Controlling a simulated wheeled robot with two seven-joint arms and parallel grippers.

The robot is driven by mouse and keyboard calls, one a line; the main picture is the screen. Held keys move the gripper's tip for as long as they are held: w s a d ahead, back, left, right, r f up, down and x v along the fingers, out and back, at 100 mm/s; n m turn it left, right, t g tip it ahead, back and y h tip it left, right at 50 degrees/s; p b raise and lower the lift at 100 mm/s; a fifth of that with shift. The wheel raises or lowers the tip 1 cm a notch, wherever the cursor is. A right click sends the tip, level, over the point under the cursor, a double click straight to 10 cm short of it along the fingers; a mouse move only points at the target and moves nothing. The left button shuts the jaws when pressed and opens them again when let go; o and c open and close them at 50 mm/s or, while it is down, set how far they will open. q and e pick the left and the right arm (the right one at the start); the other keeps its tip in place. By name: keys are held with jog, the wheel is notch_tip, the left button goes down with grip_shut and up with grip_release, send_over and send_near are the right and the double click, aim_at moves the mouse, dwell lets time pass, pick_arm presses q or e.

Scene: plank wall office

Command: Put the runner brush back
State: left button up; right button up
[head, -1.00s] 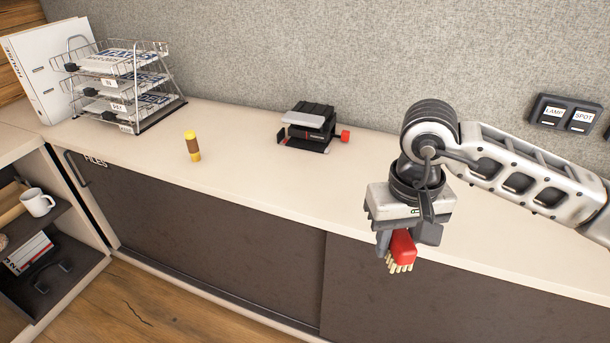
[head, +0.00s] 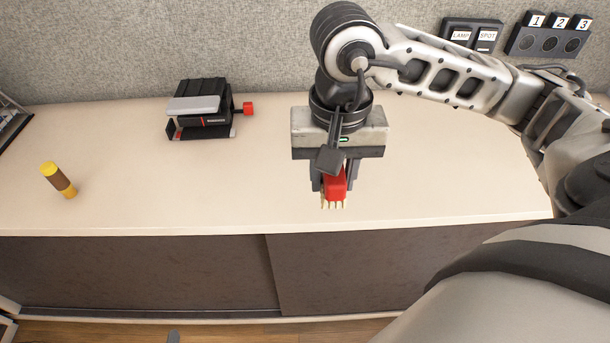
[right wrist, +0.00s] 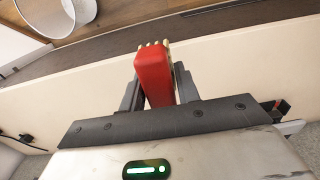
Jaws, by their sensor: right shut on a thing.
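The runner brush (head: 336,186) has a red body and pale bristles. My right gripper (head: 333,190) is shut on it, with the bristles pointing down, over the front part of the counter in the head view. In the right wrist view the red brush (right wrist: 154,78) sits between the two dark fingers of the right gripper (right wrist: 155,85). Whether the bristles touch the counter I cannot tell. My left gripper is not in view.
A black and grey device with a red knob (head: 204,107) stands at the back of the counter (head: 150,205). Labelled switches (head: 473,36) are on the wall. A white round container (right wrist: 58,14) shows in the wrist view.

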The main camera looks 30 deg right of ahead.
jog(key=w+d+f, duration=0.2)
jog(key=w+f, duration=0.1)
jog(key=w, duration=0.4)
send_over(305, 183)
jog(key=f, duration=0.5)
jog(key=shift+s+f+p, duration=0.25)
jog(key=shift+p, duration=0.1)
jog(key=shift+w+f, duration=0.15)
jog(key=shift+f, duration=0.05)
notch_tip(305, 183, down, 3)
jog(key=shift+w+f, duration=0.1)
jog(key=shift+f, duration=0.1)
jog(key=shift+f, duration=0.1)
jog(key=o, duration=1)
